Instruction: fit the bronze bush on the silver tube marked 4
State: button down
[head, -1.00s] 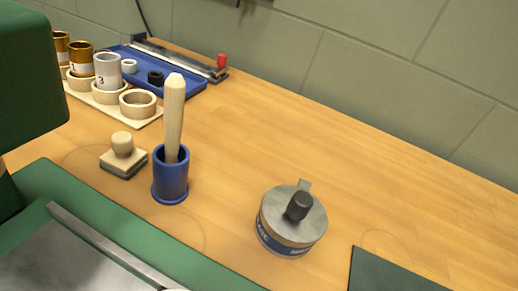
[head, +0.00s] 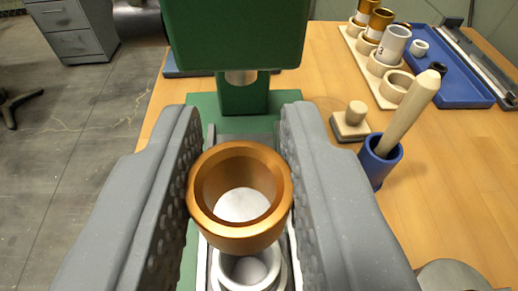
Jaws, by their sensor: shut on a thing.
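My gripper (head: 240,195) has its two grey padded fingers shut on the bronze bush (head: 240,238), one on each side. The bush is a flared ring, wide opening up, and a pale round surface shows through its hole. Just below it in the picture is a silver ring-shaped top (head: 250,272), partly hidden by the bush. It may be the silver tube marked 4, but no number is visible. I cannot tell whether the bush touches it. Another silver tube, marked 3 (head: 390,48), stands in the rack at the upper right.
A green press (head: 235,40) with a silver ram stands straight ahead. To the right are a blue cup (head: 380,163) with a wooden stick (head: 408,115), a wooden stamp (head: 350,122), the pale rack (head: 383,98) and a blue tray (head: 462,92). A grey-lidded tin (head: 450,277) is at the lower right.

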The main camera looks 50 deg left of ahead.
jog(key=shift+f, duration=0.15)
jog(key=shift+f+b, duration=1.35)
jog(key=shift+f, duration=1.8)
jog(key=shift+s, duration=0.1)
jog(key=c, duration=1.1)
grip_release()
jog(key=shift+d, duration=0.1)
